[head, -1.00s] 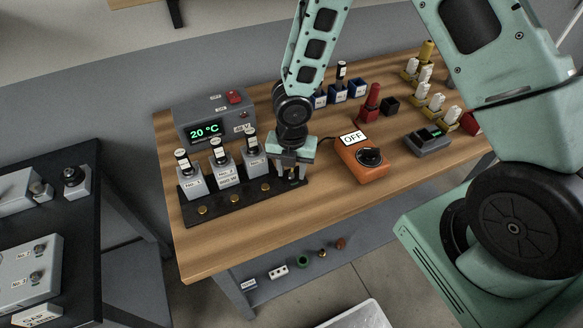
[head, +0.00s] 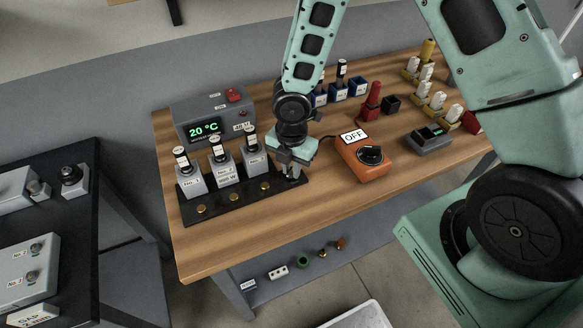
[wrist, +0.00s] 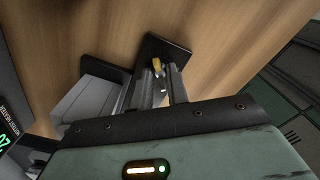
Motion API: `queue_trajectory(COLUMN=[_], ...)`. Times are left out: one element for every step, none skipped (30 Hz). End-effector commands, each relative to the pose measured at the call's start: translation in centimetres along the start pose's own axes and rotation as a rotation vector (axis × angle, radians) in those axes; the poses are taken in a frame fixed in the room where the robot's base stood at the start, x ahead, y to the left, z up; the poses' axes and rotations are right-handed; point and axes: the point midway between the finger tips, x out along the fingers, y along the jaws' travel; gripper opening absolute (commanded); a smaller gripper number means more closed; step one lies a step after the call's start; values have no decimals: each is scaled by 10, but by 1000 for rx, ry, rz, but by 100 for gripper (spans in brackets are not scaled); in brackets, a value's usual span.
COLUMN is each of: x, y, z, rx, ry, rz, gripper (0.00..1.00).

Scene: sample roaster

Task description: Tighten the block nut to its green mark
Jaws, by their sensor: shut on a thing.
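My gripper (head: 290,178) points down at the right end of the black base strip (head: 217,209). In the wrist view its fingers (wrist: 161,88) are shut on a small brass nut (wrist: 157,65), which shows between the fingertips over the strip's end (wrist: 165,49). Most of this nut is hidden by the fingers, and it cannot be made out in the head view. Brass knobs, such as this one (head: 233,198), stand along the strip's front in front of three grey blocks, the middle one (head: 226,176) labelled No.2. I cannot make out a green mark.
A grey heater box (head: 213,116) reading 20 °C stands behind the blocks. An orange switch box (head: 364,160) with a black knob and an OFF sign is right of my gripper. Blue holders, a red tool and a grey meter (head: 428,142) stand farther right. The front tabletop is clear.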

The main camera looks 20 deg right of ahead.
Motion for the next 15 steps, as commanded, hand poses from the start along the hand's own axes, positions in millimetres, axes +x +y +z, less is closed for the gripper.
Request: queue_trajectory(x=[1,1,1,1,1,1,1,1,1,1,1,1,1,1,1], y=[0,0,0,0,0,0,1,0,0,0,0,0,0,0,0], z=[1,1,1,1,1,1,1,1,1,1,1,1,1,1,1], rx=[45,75,112,143,169,209,236,266,303,332,360,399,428,456,494], ry=[-2,-2,-2,-2,-2,-2,-2,-2,-2,-2,-2,-2,-2,-2,-2], rz=[1,1,1,1,1,2,2,2,2,1,1,1,1,2,2], gripper=[0,0,0,0,0,0,0,0,0,0,0,0,0,0,0])
